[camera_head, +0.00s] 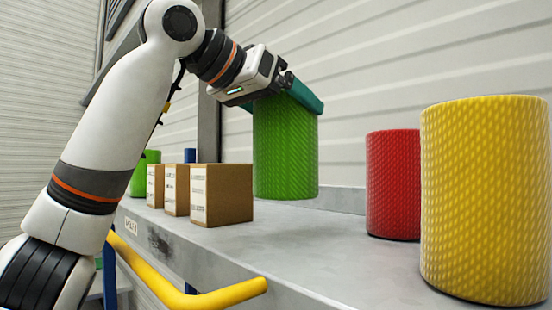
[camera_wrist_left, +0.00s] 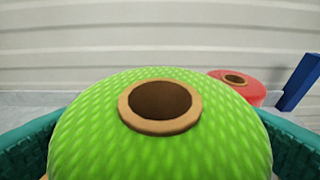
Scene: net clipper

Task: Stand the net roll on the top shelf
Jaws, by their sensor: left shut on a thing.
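A green net roll (camera_head: 285,150) hangs upright in my left gripper (camera_head: 300,92), whose teal fingers close around its upper part. Its lower end appears to be slightly above the grey shelf (camera_head: 280,240), in the space between the boxes and the red roll; I cannot tell for sure whether it touches. In the left wrist view the top of the green roll (camera_wrist_left: 90,120) with its brown core hole fills the middle, with a teal finger on each side. My right gripper is not in view.
A red roll (camera_head: 393,185) and a large yellow roll (camera_head: 485,200) stand upright at the right. Several cardboard boxes (camera_head: 222,195) stand at the left, with another green roll (camera_head: 140,180) behind them. A yellow rail (camera_head: 190,300) runs below the shelf's front edge.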

